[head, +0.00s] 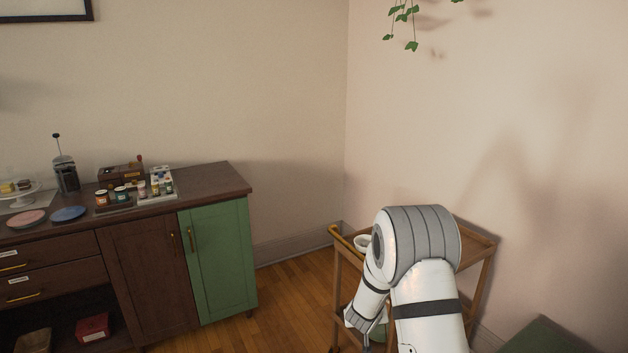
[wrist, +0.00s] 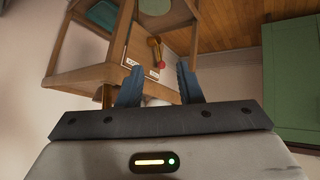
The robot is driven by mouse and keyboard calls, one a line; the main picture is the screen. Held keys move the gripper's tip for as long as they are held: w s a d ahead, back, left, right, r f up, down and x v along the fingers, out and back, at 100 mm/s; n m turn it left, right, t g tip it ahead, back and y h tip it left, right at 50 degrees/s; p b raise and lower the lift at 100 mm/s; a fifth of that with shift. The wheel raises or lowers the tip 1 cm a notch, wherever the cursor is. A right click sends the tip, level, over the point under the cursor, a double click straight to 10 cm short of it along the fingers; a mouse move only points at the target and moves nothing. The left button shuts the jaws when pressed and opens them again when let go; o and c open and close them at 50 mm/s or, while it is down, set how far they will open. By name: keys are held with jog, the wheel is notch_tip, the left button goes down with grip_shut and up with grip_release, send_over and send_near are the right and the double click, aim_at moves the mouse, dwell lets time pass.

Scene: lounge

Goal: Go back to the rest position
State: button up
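My gripper (wrist: 160,74) shows in the wrist view with its two blue fingers apart and nothing clearly held between them. A pale shape shows low behind the fingers; I cannot tell what it is. In the head view my white and grey arm bends down in front of a wooden cart (head: 343,243). The gripper is mostly hidden there, low beside the cart. The cart also fills the upper left of the wrist view (wrist: 85,77).
A white bowl (head: 363,241) sits on the cart's top, partly behind my arm. A dark sideboard (head: 145,265) with a green door (head: 220,265) stands left, carrying jars, plates and a French press (head: 66,174). Wood floor (head: 290,290) is clear between sideboard and cart. Walls stand close behind the cart.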

jog(key=s+a+r+g+y+p, duration=0.1)
jog(key=s+a+r+y, duration=0.1)
jog(key=s+r, duration=0.55)
jog(key=s+a+r+g+y+p, duration=0.15)
jog(key=s+r, duration=0.35)
jog(key=r, duration=0.6)
jog(key=s+d+r+g, duration=0.1)
jog(key=s+r, duration=0.2)
jog(key=s, duration=0.5)
jog(key=s+d+r+g+p, duration=0.1)
jog(key=s+r, duration=0.2)
jog(key=s, duration=0.5)
jog(key=s+d+r+g, duration=0.1)
jog(key=s+r, duration=0.2)
jog(key=s, duration=0.5)
jog(key=shift+s+d+h, duration=0.15)
jog(key=shift+s+h, duration=0.15)
jog(key=shift+h, duration=0.15)
